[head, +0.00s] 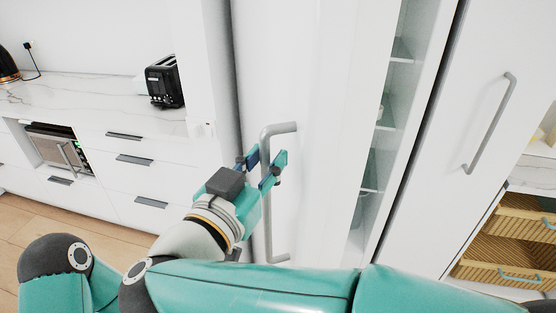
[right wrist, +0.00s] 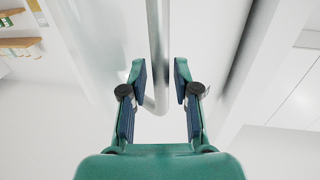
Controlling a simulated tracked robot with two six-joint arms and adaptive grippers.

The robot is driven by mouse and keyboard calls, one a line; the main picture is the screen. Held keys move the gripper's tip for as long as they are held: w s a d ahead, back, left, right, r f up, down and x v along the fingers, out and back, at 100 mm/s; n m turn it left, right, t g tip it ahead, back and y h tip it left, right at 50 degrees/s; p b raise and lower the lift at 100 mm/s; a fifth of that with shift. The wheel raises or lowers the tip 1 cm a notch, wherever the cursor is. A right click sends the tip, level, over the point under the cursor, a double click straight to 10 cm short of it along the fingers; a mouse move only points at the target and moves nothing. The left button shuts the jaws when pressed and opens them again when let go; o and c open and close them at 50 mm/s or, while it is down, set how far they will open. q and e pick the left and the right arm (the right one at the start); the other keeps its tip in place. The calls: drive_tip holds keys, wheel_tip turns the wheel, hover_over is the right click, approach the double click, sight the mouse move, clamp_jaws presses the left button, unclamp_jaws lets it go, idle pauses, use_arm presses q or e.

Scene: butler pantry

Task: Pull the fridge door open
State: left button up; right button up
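The white fridge door (head: 330,60) stands in the middle of the head view, with a grey vertical bar handle (head: 268,220) near its left side. My right gripper (head: 265,163) is at the handle, in front of its upper half. In the right wrist view the handle (right wrist: 158,40) runs between the two fingers of my right gripper (right wrist: 160,82). The fingers are open, one on each side of the bar, with small gaps showing. The bar is not clamped. My left gripper is not in view.
Glass shelves (head: 371,172) show right of the door. Further right is another white door with a grey handle (head: 492,125), then wooden drawers (head: 505,230). At left, a marble counter (head: 95,95) holds a black toaster (head: 164,82). My arm links cross the bottom.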

drive_tip(key=shift+o, duration=0.3)
drive_tip(key=v, duration=0.7)
drive_tip(key=shift+s, duration=0.2)
drive_tip(key=shift+a, duration=0.1)
